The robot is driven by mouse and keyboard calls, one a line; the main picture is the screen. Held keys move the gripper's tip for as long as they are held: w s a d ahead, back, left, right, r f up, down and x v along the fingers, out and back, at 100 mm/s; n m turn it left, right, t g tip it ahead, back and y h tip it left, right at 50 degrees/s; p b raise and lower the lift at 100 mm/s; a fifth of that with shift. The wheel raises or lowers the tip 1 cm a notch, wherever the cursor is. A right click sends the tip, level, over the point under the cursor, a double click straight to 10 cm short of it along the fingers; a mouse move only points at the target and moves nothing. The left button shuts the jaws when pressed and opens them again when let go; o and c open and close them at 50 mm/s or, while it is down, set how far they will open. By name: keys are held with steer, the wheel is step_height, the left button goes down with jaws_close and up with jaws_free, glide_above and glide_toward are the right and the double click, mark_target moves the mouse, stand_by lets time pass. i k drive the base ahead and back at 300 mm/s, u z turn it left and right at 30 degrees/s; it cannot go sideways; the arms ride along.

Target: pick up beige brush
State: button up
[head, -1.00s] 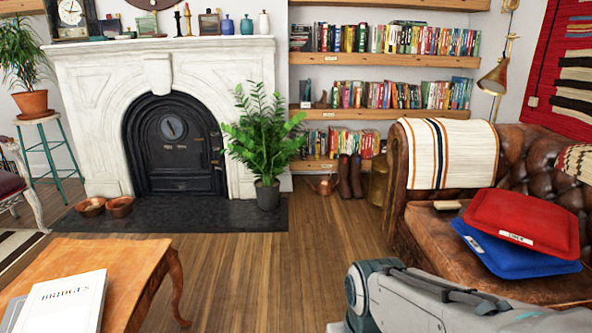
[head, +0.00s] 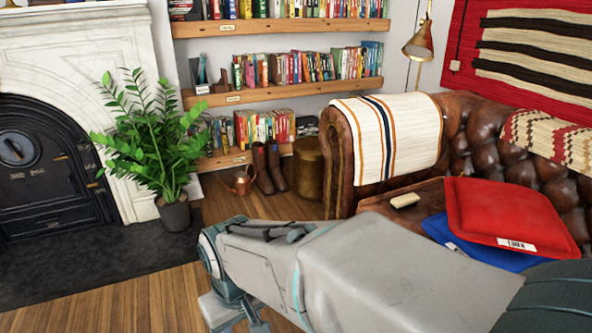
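The beige brush (head: 405,200) lies on the brown leather sofa seat (head: 376,206), close to the left armrest and left of the red and blue cushions. It is small and looks like a pale block; its bristles cannot be made out. My arm reaches in from the lower right, across the front of the sofa. My gripper (head: 236,318) is at the bottom edge, left of and well apart from the brush. Its fingers are cut off by the frame, so its opening does not show.
A red cushion (head: 508,214) rests on a blue cushion (head: 474,254) on the seat. A striped throw (head: 391,136) covers the armrest. A potted plant (head: 174,213), a copper watering can (head: 239,182) and boots (head: 268,168) stand on the floor. Some wooden floor is clear at lower left.

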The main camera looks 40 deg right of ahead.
mark_target(409, 200)
steer(key=z, duration=0.25)
steer(key=i, duration=1.55)
steer(key=z, duration=1.55)
steer(key=i, duration=0.85)
steer(key=z, duration=1.15)
steer(key=i, duration=0.25)
steer(key=z, duration=0.05)
